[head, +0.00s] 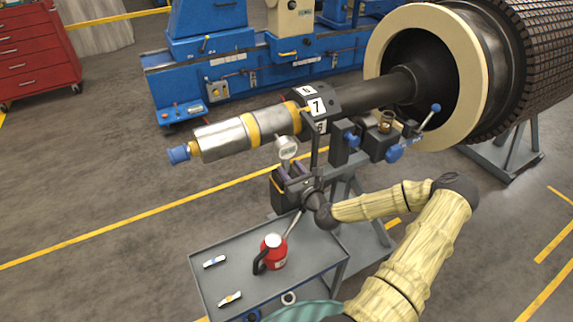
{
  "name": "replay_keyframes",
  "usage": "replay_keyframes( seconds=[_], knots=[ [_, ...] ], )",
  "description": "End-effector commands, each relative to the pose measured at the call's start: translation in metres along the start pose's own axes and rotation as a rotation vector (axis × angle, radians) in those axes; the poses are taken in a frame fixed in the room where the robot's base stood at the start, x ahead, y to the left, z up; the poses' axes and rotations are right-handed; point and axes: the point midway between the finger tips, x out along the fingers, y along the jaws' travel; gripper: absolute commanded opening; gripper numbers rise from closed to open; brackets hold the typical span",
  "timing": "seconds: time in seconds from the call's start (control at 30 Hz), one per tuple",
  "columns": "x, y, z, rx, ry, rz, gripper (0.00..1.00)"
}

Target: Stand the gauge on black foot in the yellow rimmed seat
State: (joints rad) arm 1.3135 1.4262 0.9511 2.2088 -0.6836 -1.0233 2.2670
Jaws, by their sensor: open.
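The gauge (286,147) has a white round head with a small grey display. It stands roughly upright in front of the rotor's silver shaft end. My gripper (290,169) has dark purplish fingers and is open just below the gauge head, around or in front of its lower part; I cannot tell which. The fingers hide the gauge's black foot. A black box-like block (282,203) with a yellow strip along its top edge sits directly below and appears to be the yellow rimmed seat. Whether the foot rests in it is hidden.
A grey cart (221,279) holds a red can (273,251) with a long spout and small packets. The rotor shaft (226,138) and its stand, with a blue-handled clamp (394,153), lie close above and right. Open floor is left.

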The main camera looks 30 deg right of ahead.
Motion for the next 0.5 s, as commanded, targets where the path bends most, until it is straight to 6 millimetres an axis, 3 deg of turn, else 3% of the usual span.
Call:
replay_keyframes(
  seconds=[0.3,0.5],
  knots=[
    [-0.060,0.001,-0.001,0.001,0.000,0.002,0.42],
    [-0.075,0.003,0.000,-0.001,-0.001,0.005,0.42]
  ],
)
